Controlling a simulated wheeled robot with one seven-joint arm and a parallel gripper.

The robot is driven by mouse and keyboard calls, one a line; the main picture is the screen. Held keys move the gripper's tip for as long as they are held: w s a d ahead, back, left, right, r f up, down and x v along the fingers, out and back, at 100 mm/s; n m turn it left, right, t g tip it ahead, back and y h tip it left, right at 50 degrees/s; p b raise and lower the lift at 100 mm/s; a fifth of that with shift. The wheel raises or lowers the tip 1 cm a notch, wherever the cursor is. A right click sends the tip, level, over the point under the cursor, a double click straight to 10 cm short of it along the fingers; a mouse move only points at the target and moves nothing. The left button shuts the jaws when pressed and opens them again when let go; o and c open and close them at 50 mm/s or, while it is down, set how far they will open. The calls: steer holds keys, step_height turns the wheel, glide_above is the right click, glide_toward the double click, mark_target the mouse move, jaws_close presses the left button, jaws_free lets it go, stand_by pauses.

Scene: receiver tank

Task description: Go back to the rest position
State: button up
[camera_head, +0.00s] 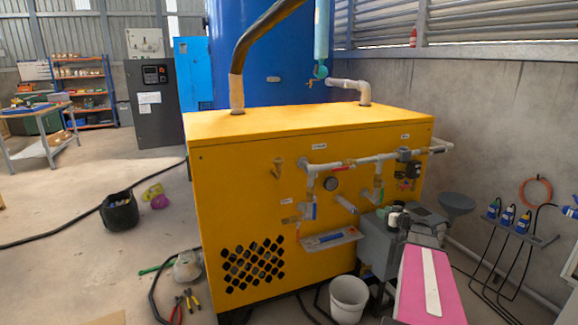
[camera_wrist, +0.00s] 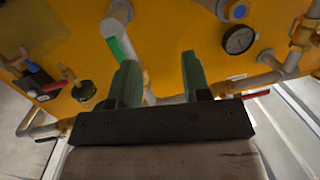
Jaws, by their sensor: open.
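My gripper (camera_wrist: 158,72) shows in the wrist view with two green fingers apart. Nothing is held between them. They point toward the yellow machine (camera_wrist: 190,25), and a grey pipe (camera_wrist: 120,22) with a green strip lies behind them. A round gauge (camera_wrist: 238,40) is to the right of the fingers. In the head view the yellow machine (camera_head: 240,160) stands in the middle, with its pipes, valves and gauge (camera_head: 330,184) on the front. My pink arm link (camera_head: 430,288) is at the lower right. I cannot clearly make out my fingers in the head view.
A small tray (camera_head: 332,239) is on the panel. Hoses and pliers (camera_head: 187,304) lie at front left. Open floor (camera_head: 80,270) spreads left.

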steer(key=s+a+f+g+y, duration=0.1)
steer(key=s+a+f+g, duration=0.15)
steer(key=a, duration=0.45)
steer(key=s+a+f+g, duration=0.2)
steer(key=s+a+g, duration=0.1)
steer(key=a, duration=0.5)
steer(key=s+a+f+m+g+h, duration=0.2)
steer(key=s+a, duration=0.4)
steer(key=s, duration=0.4)
steer(key=s+a+f+m+g+h, duration=0.2)
steer(key=s+a+f+g+h, duration=0.2)
steer(key=s, duration=0.6)
steer(key=a+g+h, duration=0.2)
steer(key=a+g, duration=0.1)
steer(key=shift+s+f+m+h, duration=0.15)
steer(key=shift+s+m+h, duration=0.05)
steer(key=shift+m+h, duration=0.1)
